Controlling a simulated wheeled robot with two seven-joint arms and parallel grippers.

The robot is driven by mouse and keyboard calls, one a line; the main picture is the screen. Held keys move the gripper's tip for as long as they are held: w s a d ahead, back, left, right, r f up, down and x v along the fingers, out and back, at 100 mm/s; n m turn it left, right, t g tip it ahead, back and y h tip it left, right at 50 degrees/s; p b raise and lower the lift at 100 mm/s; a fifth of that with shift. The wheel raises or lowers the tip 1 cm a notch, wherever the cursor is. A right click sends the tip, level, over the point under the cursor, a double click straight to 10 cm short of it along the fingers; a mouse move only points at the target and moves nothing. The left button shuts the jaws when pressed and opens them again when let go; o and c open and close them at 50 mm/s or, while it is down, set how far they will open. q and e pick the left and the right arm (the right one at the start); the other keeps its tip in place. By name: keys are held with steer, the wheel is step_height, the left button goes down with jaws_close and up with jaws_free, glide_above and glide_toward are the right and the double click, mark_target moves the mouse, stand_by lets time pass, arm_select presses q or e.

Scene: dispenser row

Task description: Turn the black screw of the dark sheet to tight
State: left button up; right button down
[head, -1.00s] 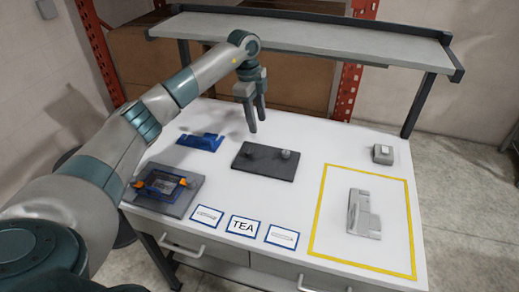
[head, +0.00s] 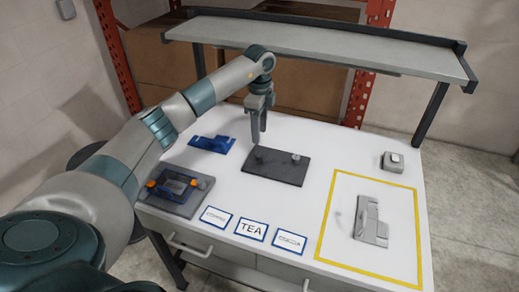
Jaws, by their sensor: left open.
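The dark sheet (head: 275,174) is a flat dark grey plate lying on the white table. A small round knob (head: 295,158) stands near its right end. A dark raised bump, likely the black screw (head: 258,157), shows near its left end, and its turn position is too small to tell. My left gripper (head: 259,138) is open and empty, pointing down over the back left edge of the sheet. Its fingertips are close to the dark bump, and I cannot tell whether they touch it. My right gripper is not in view.
A blue bracket (head: 213,144) lies left of the sheet. A grey fixture with orange clips (head: 177,193) sits at front left. Label cards, one reading TEA (head: 250,229), line the front. A grey part (head: 371,222) lies in the yellow frame (head: 335,173). A shelf (head: 320,45) overhangs the back.

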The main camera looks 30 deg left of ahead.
mark_target(259, 154)
arm_select(q)
step_height(259, 154, down, 8)
steer(key=p, duration=0.2)
steer(key=shift+r+p, duration=0.1)
steer(key=shift+p, duration=0.25)
steer(key=shift+f, duration=0.8)
jaws_close()
